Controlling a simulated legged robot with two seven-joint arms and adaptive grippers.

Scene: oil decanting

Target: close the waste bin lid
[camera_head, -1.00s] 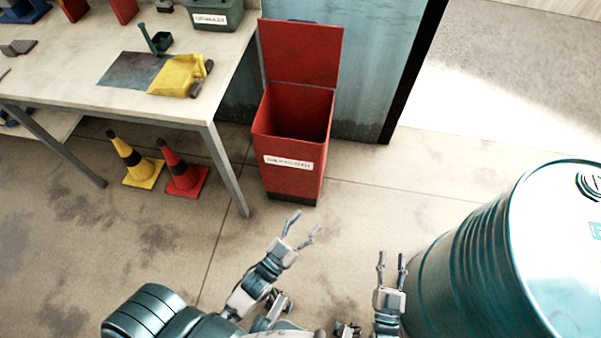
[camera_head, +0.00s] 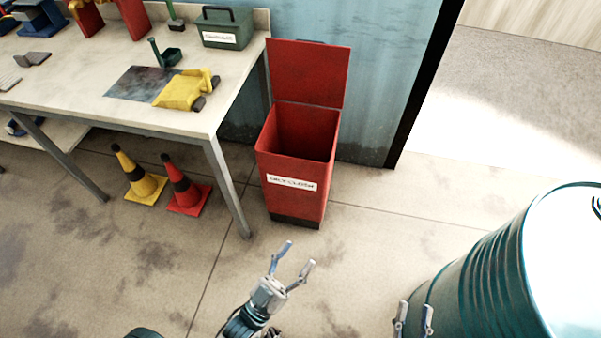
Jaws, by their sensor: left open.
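The red waste bin (camera_head: 291,208) stands on the floor beside the workbench, with a white label on its front. Its red lid (camera_head: 308,74) is open and stands upright at the back, so the dark inside shows. My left gripper (camera_head: 299,255) is open and empty, in front of the bin and apart from it, low in the view. My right gripper (camera_head: 414,318) is at the bottom edge beside the drum, its two fingers spread with nothing visible between them.
A teal drum (camera_head: 480,275) stands at the lower right. The workbench (camera_head: 120,113) is left of the bin. A yellow cone (camera_head: 145,186) and a red cone (camera_head: 187,195) stand under it. The floor in front of the bin is clear.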

